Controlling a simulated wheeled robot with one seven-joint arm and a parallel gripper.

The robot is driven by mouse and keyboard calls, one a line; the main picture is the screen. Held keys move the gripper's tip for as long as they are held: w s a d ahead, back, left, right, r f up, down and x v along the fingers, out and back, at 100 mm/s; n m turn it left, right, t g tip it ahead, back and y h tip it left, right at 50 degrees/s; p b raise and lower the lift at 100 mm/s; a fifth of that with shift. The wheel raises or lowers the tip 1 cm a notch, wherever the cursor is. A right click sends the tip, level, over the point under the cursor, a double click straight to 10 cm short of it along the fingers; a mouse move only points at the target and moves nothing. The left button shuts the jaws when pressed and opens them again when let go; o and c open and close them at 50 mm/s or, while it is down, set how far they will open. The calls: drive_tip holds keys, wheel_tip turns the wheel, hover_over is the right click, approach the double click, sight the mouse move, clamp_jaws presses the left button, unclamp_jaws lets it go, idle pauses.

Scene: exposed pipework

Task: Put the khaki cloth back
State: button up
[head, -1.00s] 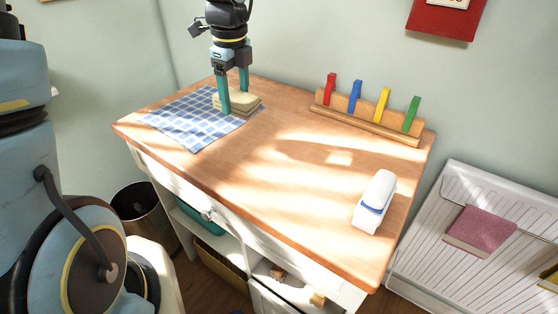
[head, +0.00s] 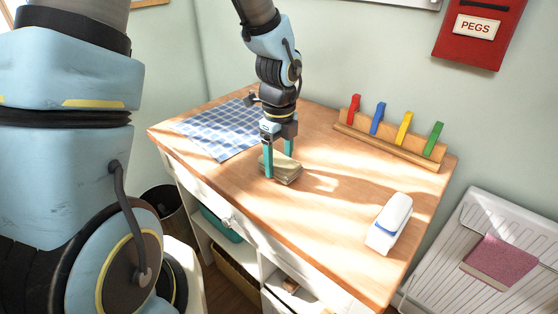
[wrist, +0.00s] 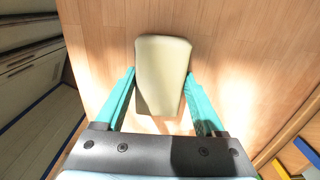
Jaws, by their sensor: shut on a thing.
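The khaki cloth (head: 283,171) is a folded pad, seen in the head view over the middle-left of the wooden tabletop. My gripper (head: 279,167) points down and is shut on it, with a teal finger on either side. In the wrist view the khaki cloth (wrist: 162,70) lies between the two fingers, its far end reaching past the fingertips. I cannot tell whether it touches the tabletop or hangs just above it. Part of it is hidden behind the near finger in the head view.
A blue checked cloth (head: 222,128) lies flat at the table's left. A wooden rack (head: 390,146) with coloured pegs stands along the back. A pink cloth (head: 493,262) hangs on the white radiator (head: 432,270). The tabletop centre is clear.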

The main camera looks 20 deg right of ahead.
sight(279, 160)
drive_tip(key=shift+f, duration=0.3)
drive_tip(key=o, duration=1.2)
drive_tip(key=shift+c, duration=0.2)
wheel_tip(279, 160, up, 12)
drive_tip(key=w+a+f+n+t, duration=0.1)
drive_tip(key=a+f+n, duration=0.2)
drive_tip(key=a+n, duration=2.2)
drive_tip(key=n, duration=0.4)
drive_tip(key=shift+a+f+t+b, duration=0.15)
drive_tip(key=shift+f+t+b, duration=0.05)
drive_tip(key=shift+t+b, duration=0.15)
drive_tip(key=shift+w, duration=0.1)
